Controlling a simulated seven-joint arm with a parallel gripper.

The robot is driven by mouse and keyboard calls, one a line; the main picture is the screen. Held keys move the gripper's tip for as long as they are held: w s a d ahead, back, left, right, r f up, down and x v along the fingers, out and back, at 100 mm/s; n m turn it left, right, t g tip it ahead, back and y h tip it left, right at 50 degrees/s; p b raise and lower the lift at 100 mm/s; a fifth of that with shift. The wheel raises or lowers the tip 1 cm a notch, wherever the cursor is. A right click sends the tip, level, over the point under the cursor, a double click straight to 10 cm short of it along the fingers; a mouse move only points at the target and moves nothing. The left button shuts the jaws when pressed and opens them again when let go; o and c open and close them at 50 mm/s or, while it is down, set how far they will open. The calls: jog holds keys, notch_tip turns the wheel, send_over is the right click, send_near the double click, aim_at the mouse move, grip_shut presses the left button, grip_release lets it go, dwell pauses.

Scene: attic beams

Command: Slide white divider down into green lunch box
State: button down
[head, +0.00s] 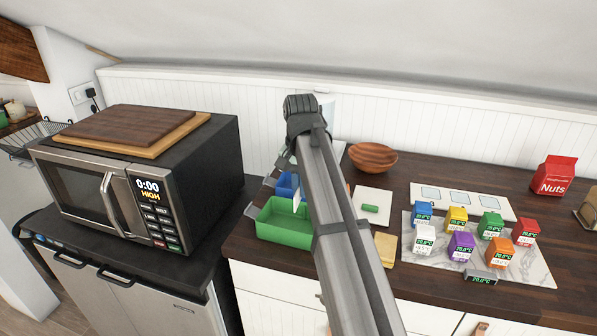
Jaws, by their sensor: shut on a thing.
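The green lunch box (284,238) is an open-topped tray on the dark wooden counter, left of my arm. A small white piece (296,200), which looks like the divider, stands upright at the box's back right, beside my arm. Its lower end is over or inside the box; I cannot tell whether it touches the floor or sits in a slot. My arm crosses the middle of the view and hides the right of this area. My gripper is hidden behind the arm, so its hold on the divider does not show.
A blue container (287,184) is just behind the lunch box. A microwave (150,170) with cutting boards on top stands left. Right of my arm are a white board (373,197) with a green piece, a wooden bowl (372,157), and several coloured cubes on a marble slab (530,265).

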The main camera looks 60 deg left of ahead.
jog(key=shift+d+m, duration=0.15)
jog(key=shift+m, duration=0.25)
jog(key=shift+f, duration=0.25)
jog(key=shift+f, duration=2)
jog(key=shift+f, duration=3.3)
dwell(0.3)
jog(key=c, duration=1.1)
grip_release()
jog(key=shift+c, duration=0.2)
notch_tip(320, 180, up, 14)
jog(key=shift+f, duration=0.1)
